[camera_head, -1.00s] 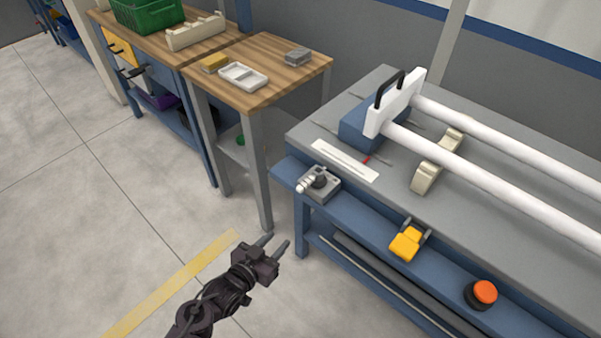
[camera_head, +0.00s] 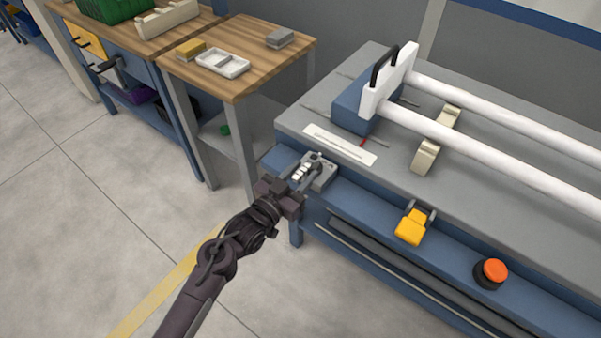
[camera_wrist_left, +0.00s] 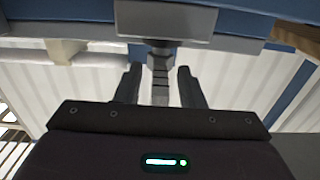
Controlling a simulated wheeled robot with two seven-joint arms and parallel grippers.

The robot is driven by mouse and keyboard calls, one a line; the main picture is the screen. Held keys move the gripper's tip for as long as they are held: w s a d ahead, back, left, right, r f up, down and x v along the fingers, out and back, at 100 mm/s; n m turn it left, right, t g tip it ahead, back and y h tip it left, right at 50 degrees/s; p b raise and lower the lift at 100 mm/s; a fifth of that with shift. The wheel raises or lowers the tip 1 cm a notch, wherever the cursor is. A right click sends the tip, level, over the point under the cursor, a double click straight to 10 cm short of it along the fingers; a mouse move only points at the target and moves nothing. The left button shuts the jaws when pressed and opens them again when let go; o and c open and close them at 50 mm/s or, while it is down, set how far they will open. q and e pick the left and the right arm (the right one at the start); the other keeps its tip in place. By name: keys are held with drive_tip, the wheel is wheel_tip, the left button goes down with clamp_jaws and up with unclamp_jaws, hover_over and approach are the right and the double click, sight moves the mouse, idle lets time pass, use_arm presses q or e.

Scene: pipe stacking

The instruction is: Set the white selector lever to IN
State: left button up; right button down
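The white selector lever (camera_head: 300,172) juts from a grey block (camera_head: 322,178) on the blue front rail of the bench. My left gripper (camera_head: 298,176) is at the lever, with its fingers on either side of it. In the left wrist view the lever (camera_wrist_left: 160,82) lies between the two fingers (camera_wrist_left: 160,86), with a visible gap on each side, so the gripper is open around it. The lever's markings are too small to read. My right gripper is not in view.
A yellow pedal-like switch (camera_head: 411,227) and an orange button (camera_head: 491,272) sit further right along the rail. White pipes (camera_head: 480,158) lie over the grey bench top (camera_head: 400,185). A wooden table (camera_head: 245,80) with a white tray (camera_head: 222,63) stands at the back left.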

use_arm(q)
drive_tip(key=shift+c, duration=0.5)
clamp_jaws()
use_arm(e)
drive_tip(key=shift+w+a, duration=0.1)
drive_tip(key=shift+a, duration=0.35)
use_arm(q)
drive_tip(key=shift+a, duration=0.1)
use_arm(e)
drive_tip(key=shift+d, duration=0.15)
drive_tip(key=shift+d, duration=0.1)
